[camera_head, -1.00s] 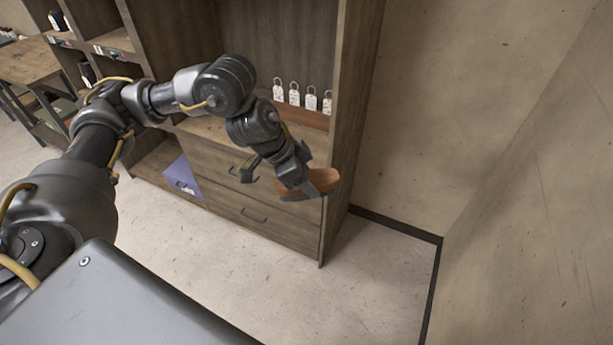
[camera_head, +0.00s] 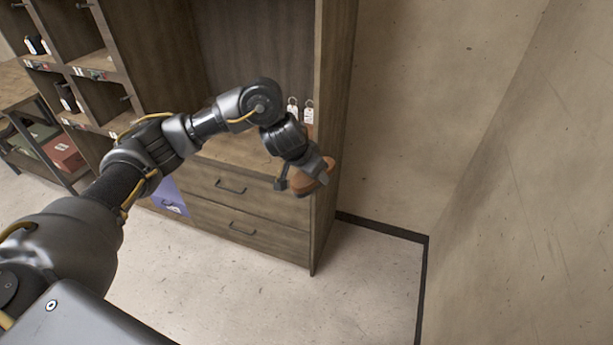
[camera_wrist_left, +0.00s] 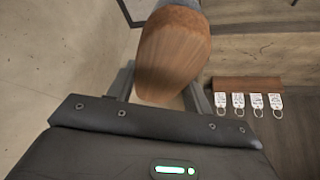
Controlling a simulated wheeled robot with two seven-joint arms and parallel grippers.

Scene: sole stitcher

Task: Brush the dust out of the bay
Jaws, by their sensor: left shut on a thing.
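A wooden brush (camera_head: 312,180) with an oval brown back is held in my left gripper (camera_head: 303,181). The brush also shows in the left wrist view (camera_wrist_left: 172,55), between the two fingers (camera_wrist_left: 160,90). The gripper is shut on it, in front of the cabinet's right upright and above the drawers. The bay (camera_head: 232,150) is the open space above the drawers; its floor is partly hidden behind my left arm. I cannot make out dust on the part that shows. My right gripper is not in view.
White ring-topped tags (camera_wrist_left: 256,103) stand along a brown strip in the bay. Drawers (camera_head: 240,195) with dark handles are below. A wall is close on the right. The floor (camera_head: 230,300) in front is clear.

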